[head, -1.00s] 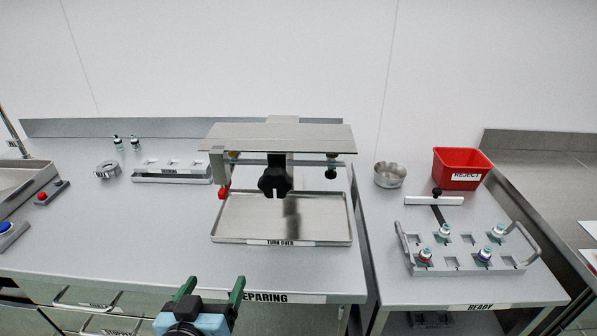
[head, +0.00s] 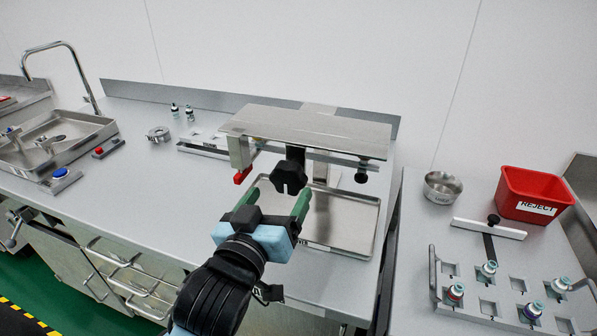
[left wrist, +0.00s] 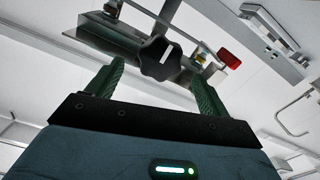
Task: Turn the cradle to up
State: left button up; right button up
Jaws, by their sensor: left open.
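The cradle (head: 310,128) is a flat grey plate on a stand over a tray, with a crossbar below it. Its black lobed knob (head: 291,172) faces me at the front, and a pale line marks its face in the left wrist view (left wrist: 160,60). My left gripper (head: 277,194) is open and empty, just in front of and slightly below the knob. In the left wrist view its green fingers (left wrist: 157,68) stand either side of the knob, apart from it. A red tab (head: 242,175) sits at the stand's left. My right gripper is not in view.
The metal tray (head: 345,243) lies under the cradle. A slotted rack (head: 203,149), a ring (head: 158,134) and two vials stand at the left. At the right are a bowl (head: 442,186), a red reject bin (head: 536,194) and a vial holder (head: 470,297).

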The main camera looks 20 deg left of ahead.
aim_at(286, 183)
pick_arm(q)
jog(key=shift+w, duration=0.1)
jog(key=shift+w+d, duration=0.1)
jog(key=shift+w, duration=3.65)
jog(key=c, duration=1.4)
